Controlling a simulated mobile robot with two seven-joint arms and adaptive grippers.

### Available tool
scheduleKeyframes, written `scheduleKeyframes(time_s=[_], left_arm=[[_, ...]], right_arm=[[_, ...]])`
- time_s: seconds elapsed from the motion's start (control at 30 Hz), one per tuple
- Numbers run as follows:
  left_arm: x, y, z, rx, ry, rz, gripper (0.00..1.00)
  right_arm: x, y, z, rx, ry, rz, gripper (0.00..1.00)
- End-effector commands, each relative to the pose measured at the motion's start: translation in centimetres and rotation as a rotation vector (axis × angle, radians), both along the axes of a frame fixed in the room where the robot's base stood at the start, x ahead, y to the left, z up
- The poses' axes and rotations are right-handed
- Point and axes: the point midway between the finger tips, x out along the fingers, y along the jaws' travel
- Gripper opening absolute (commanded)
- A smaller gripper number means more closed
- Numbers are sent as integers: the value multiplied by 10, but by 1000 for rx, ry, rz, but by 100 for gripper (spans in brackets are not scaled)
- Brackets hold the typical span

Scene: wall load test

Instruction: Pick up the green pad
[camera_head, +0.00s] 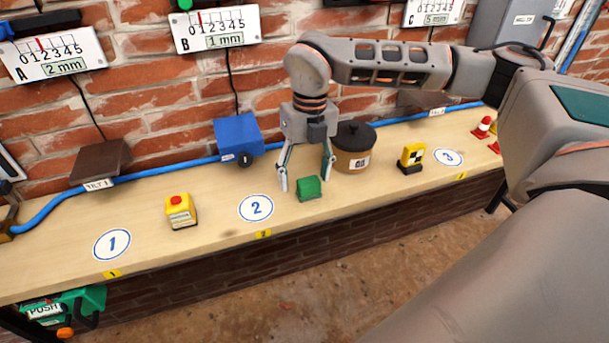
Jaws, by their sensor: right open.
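The green pad (309,189) is a small block lying on the wooden bench, just right of the round mark 2. My right gripper (306,184) points down from above with its two fingers spread. The left finger is at the pad's left and the right finger is behind its right side. I cannot tell whether either finger touches the pad. The gripper is open and empty. My left gripper is not in view.
A brown pot with a black lid (353,147) stands close right of the gripper. A yellow-black marked block (411,158), a yellow button box (181,211) and a blue box (239,136) are on the bench (150,235). A blue hose runs along the wall.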

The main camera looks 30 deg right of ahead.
Motion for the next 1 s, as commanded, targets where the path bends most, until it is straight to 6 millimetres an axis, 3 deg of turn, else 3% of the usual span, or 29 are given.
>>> scheduleKeyframes(time_s=[0.1,0.2,0.8,1.0], left_arm=[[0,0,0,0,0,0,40],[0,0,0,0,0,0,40],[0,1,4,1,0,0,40],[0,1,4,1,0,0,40]], right_arm=[[6,-24,11,-63,-21,-54,61],[7,-31,11,-80,-25,-71,61],[14,-23,-58,-79,-24,-68,61],[14,-22,-64,-78,-25,-67,61]])
